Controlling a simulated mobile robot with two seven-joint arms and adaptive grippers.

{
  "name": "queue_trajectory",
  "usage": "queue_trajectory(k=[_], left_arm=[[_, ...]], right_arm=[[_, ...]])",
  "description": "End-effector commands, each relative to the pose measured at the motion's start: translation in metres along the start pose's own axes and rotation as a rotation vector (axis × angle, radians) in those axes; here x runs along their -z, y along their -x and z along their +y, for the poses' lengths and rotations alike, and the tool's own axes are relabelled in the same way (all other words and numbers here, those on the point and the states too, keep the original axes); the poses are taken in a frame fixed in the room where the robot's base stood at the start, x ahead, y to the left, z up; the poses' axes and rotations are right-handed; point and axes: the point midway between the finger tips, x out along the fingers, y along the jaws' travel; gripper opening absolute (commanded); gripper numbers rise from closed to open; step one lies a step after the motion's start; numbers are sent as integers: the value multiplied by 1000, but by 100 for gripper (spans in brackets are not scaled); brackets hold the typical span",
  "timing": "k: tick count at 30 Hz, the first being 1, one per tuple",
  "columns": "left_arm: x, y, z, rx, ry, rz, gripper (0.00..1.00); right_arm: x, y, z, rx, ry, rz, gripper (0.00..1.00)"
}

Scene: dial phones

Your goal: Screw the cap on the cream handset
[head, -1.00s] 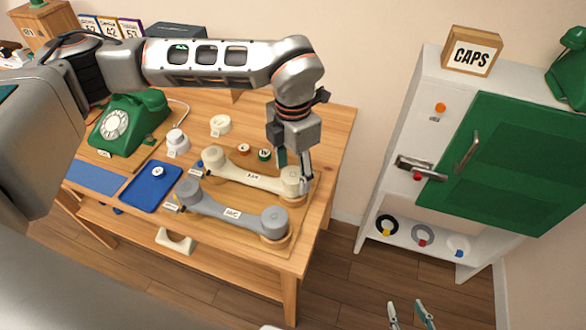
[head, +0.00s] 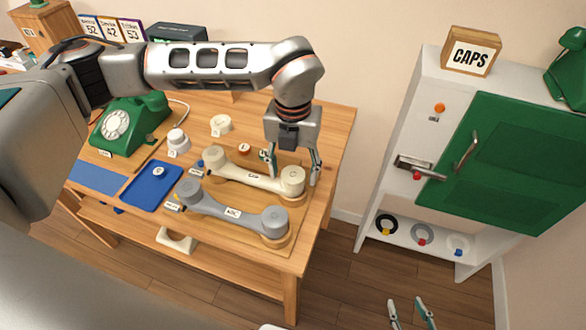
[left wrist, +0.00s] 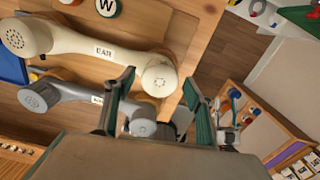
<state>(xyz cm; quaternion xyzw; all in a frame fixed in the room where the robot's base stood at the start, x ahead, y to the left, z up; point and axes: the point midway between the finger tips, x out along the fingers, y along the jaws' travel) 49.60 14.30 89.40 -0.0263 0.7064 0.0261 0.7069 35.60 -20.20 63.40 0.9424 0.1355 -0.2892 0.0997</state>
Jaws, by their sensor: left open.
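The cream handset (head: 232,173) lies on the wooden board on the table; it also shows in the left wrist view (left wrist: 85,45). The fingers also show in the left wrist view (left wrist: 163,98). My right gripper (head: 408,303) is open and empty, low over the floor.
A grey handset (head: 230,213) lies in front of the cream one. A white cabinet (head: 410,130) with a green door stands right, beyond a floor gap.

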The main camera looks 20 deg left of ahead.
Motion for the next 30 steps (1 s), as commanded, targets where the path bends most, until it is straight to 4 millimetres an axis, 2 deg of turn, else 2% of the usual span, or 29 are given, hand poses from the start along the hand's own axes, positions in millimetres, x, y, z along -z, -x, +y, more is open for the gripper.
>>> queue_trajectory(k=[6,21,25,30], left_arm=[[0,0,0,-1,138,1,54],[0,0,0,0,138,0,54],[0,0,0,0,137,1,20],[0,0,0,0,137,1,19]], right_arm=[[1,0,0,0,0,0,40],[2,1,0,0,0,1,40],[2,1,0,0,0,1,40],[2,1,0,0,0,1,40]])
